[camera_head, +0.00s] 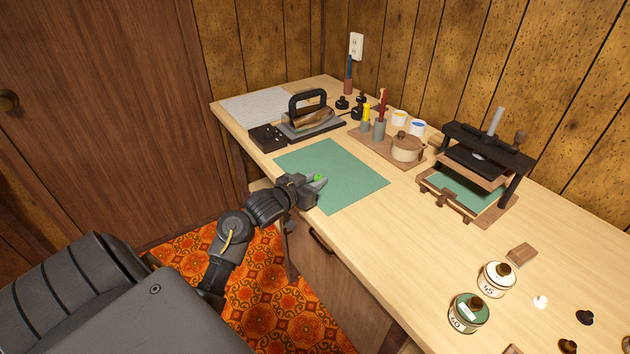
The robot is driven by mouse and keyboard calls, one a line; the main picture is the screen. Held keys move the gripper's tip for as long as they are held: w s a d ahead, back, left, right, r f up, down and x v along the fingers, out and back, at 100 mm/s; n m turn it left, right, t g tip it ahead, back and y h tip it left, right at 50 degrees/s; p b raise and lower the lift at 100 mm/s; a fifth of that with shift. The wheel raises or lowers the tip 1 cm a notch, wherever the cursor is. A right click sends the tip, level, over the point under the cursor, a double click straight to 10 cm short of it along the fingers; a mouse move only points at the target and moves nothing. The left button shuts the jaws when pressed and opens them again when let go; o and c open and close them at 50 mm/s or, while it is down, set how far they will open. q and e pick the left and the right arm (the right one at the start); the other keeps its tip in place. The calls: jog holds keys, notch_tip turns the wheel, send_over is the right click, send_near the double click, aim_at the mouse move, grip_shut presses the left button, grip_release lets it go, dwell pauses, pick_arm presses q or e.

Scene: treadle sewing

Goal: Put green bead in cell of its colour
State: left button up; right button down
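The green bead (318,177) is a small bright green spot at the fingertips of my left gripper (316,182). The gripper is low over the left part of the green mat (345,170). The bead appears to lie between the fingers, but I cannot tell whether they grip it or it rests on the mat. A small dark block with little marks on top (267,138) lies beyond the mat at the left edge of the table; I cannot make out coloured cells in it. My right gripper is not in view.
A black-handled press (310,118) stands behind the mat. A wooden tray (378,147) holds bottles and a lidded pot (407,147). A black-topped frame press (485,160) stands at right. Round tins (469,313) and small knobs lie at front right. The table between is clear.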

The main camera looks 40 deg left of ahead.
pick_arm(q)
jog(key=o, duration=0.4)
